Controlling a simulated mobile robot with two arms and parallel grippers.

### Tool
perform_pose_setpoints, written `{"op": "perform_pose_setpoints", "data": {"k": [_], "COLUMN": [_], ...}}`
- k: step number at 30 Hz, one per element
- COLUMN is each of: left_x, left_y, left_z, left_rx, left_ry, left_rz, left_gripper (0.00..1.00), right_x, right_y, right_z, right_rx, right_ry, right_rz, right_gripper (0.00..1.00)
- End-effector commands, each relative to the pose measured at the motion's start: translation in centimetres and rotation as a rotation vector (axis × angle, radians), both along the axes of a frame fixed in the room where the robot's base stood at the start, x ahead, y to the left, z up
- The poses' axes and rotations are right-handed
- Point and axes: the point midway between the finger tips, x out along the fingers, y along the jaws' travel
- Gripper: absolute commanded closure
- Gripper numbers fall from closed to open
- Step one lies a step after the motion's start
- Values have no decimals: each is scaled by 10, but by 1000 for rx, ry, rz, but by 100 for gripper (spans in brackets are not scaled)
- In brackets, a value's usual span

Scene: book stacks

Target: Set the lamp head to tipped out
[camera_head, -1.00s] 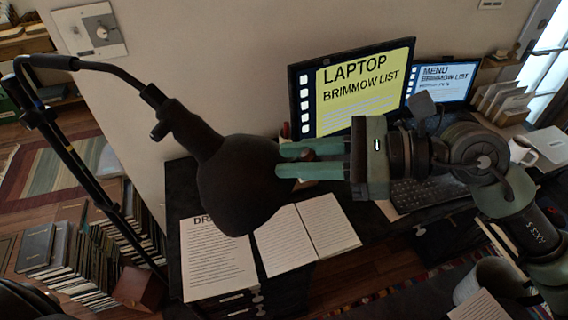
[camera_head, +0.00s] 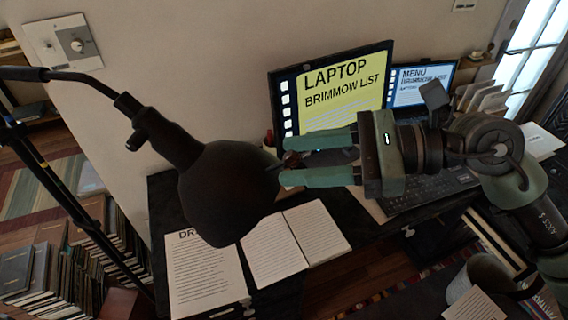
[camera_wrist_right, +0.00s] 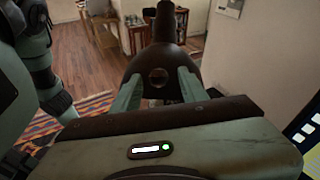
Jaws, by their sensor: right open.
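The black lamp head (camera_head: 228,192) hangs from its curved arm at the left of the head view, tilted down to the right. My right gripper (camera_head: 283,162) is open, with its two green fingers pointing left at the right side of the lamp head. The fingertips are beside the shade's rim; I cannot tell whether they touch it. In the right wrist view the lamp head (camera_wrist_right: 160,60) stands straight ahead, between and beyond the two fingers (camera_wrist_right: 157,90). My left gripper is not in view.
A dark desk (camera_head: 160,205) holds printed sheets (camera_head: 205,270), an open booklet (camera_head: 290,245), a monitor (camera_head: 340,95), a laptop (camera_head: 422,84) and a keyboard (camera_head: 430,190). A wall plate with a switch (camera_head: 62,47) is behind the lamp arm. Book stacks (camera_head: 50,270) cover the floor at left.

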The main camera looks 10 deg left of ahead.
Motion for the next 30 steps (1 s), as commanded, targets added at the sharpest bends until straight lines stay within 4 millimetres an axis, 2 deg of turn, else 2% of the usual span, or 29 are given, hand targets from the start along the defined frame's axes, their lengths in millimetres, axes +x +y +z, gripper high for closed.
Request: {"op": "perform_pose_setpoints", "data": {"k": [1, 6, 11, 25, 28, 30], "left_x": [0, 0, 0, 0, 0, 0], "left_y": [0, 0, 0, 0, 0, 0], "left_z": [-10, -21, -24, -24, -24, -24], "left_rx": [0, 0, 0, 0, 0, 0], "left_ry": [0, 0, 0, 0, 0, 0], "left_rz": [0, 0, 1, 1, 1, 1], "left_gripper": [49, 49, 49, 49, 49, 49], "right_x": [2, 4, 4, 4, 0, -3], "right_y": [-10, -35, -46, -47, -40, -33], "right_z": [-3, 6, 11, 13, 21, 37], "right_rx": [-2, 1, 1, 8, 90, 222], "right_ry": [-3, -1, -1, 6, 67, 171], "right_rz": [-5, -3, -1, 0, -4, -18], "right_gripper": [57, 57, 57, 57, 57, 57]}}
